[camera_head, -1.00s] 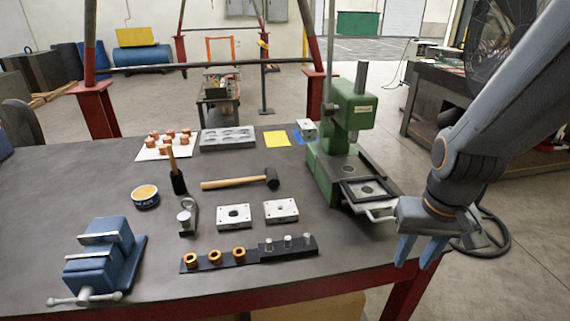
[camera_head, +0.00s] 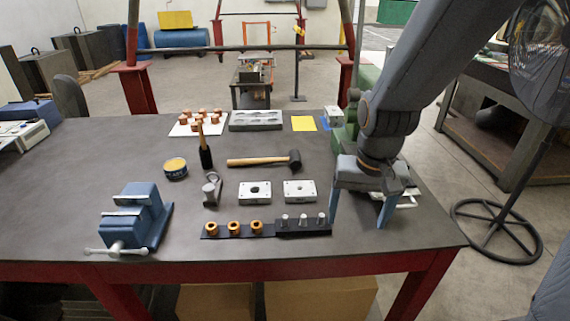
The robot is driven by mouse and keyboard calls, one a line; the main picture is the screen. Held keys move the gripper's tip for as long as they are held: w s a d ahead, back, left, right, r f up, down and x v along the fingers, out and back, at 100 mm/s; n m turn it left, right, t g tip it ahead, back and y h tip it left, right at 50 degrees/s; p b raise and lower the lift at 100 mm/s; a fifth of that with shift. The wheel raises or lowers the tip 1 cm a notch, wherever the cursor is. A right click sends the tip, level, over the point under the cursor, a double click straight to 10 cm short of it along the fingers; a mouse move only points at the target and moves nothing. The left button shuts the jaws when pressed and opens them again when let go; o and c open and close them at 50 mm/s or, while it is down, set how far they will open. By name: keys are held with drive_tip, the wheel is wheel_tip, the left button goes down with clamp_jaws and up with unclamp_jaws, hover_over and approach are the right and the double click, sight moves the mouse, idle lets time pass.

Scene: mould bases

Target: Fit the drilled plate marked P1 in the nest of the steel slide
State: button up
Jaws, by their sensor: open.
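Two pale drilled plates lie flat side by side on the table: a left plate (camera_head: 254,193) with a large dark centre hole and a right plate (camera_head: 300,191) with a smaller one. Their markings are too small to read, so I cannot tell which is P1. My gripper (camera_head: 359,222) points down, open and empty, right of both plates. The steel slide belongs to the green press (camera_head: 343,137). My arm hides most of the slide and its nest; a pale handle (camera_head: 407,203) shows to the right of my gripper.
A black strip (camera_head: 268,230) with copper rings and steel pins lies in front of the plates. A mallet (camera_head: 262,161) lies behind them. A blue vice (camera_head: 135,215) stands at the left. The table's front edge is close to my gripper.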

drive_tip(key=w+a+r+m, duration=0.1)
drive_tip(key=w+a+m, duration=0.4)
drive_tip(key=w+m, duration=0.55)
drive_tip(key=m+g, duration=0.1)
drive_tip(key=m, duration=0.4)
approach(300, 183)
drive_tip(key=s+f, duration=0.1)
drive_tip(key=s, duration=0.1)
drive_tip(key=shift+a+f+p, duration=0.15)
drive_tip(key=shift+f+p, duration=0.55)
drive_tip(key=shift+f, duration=3)
drive_tip(key=shift+c, duration=0.6)
drive_tip(key=c, duration=1.3)
drive_tip(key=shift+r, duration=0.15)
drive_tip(key=shift+r, duration=0.1)
drive_tip(key=shift+r+p, duration=0.75)
drive_tip(key=shift+r, duration=0.1)
